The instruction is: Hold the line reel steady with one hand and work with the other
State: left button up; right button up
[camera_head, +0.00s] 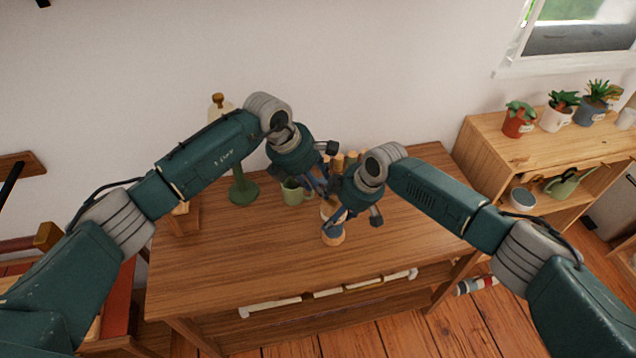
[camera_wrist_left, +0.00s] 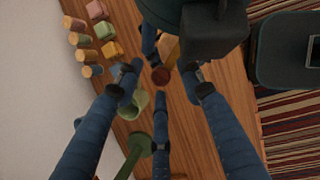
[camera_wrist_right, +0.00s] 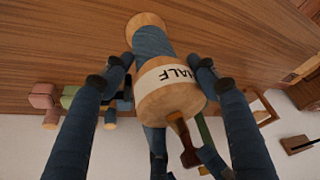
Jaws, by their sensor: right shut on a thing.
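The line reel (camera_head: 333,236) has pale wooden ends and blue line, and it stands on the wooden table. In the right wrist view the reel (camera_wrist_right: 155,45) shows a white band lettered "HALF". My right gripper (camera_head: 343,212) is shut on it, its fingers (camera_wrist_right: 165,72) on either side of the band. A dark brown knob (camera_wrist_right: 184,140) is at the reel's upper end. My left gripper (camera_head: 322,184) is beside that end. In the left wrist view its fingers (camera_wrist_left: 161,92) are spread around the reddish-brown knob (camera_wrist_left: 160,76), with gaps visible. My arms hide part of the reel in the head view.
A green mug (camera_head: 293,194) and a green lamp (camera_head: 243,188) stand behind left. Several coloured spools (camera_wrist_left: 103,29) are at the table's back. The table's front (camera_head: 250,270) is clear. A shelf (camera_head: 490,145) with potted plants stands at right.

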pick_arm(q)
jog(key=shift+d+f, duration=0.1)
jog(key=shift+f, duration=0.05)
jog(key=shift+c, duration=0.5)
grip_shut()
jog(key=s+n+y, duration=0.1)
jog(key=n, duration=0.2)
jog(key=s+n+t, duration=0.1)
jog(key=n, duration=0.2)
jog(key=s+n+t+y, duration=0.1)
jog(key=n, duration=0.2)
jog(key=shift+s+y, duration=0.25)
jog(key=shift+y, duration=0.05)
jog(key=shift+n, duration=0.3)
